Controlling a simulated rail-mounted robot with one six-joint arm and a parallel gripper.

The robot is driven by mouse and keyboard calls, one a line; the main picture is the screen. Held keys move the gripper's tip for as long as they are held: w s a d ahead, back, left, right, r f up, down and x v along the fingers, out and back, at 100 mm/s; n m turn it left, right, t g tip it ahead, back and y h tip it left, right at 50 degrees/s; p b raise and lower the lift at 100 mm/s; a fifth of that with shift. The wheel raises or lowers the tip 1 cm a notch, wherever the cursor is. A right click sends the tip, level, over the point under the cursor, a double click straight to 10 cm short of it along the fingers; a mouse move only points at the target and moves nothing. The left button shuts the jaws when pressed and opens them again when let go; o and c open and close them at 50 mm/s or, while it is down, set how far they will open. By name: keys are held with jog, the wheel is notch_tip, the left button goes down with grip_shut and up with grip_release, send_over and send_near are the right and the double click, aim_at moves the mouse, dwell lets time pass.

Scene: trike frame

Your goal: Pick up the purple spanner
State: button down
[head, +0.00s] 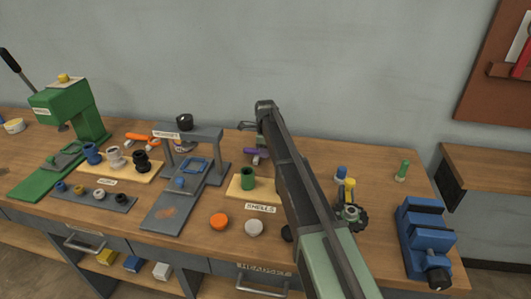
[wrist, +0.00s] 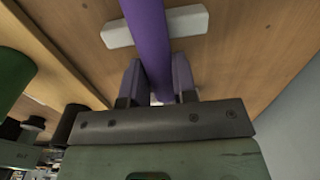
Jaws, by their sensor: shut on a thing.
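The purple spanner (wrist: 146,30) runs between the two fingers of my gripper (wrist: 157,78) in the wrist view, and the fingers are shut on it. A pale crosswise piece (wrist: 187,20) shows at the spanner, and I cannot tell whether it is part of it. In the head view a small bit of the purple spanner (head: 250,152) shows left of my arm, near the back of the bench behind the shells board. My arm hides the rest, and I cannot tell whether the spanner touches the bench.
A green cylinder (head: 248,180) stands on the shells board (head: 236,190), close in front. The grey press stand (head: 200,132) is to the left, with orange-handled tools (head: 138,137) beyond it. A blue vise (head: 424,235) stands at the right. The back right of the bench is fairly clear.

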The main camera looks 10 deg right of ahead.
notch_tip(320, 180, up, 20)
jog(key=p, duration=2)
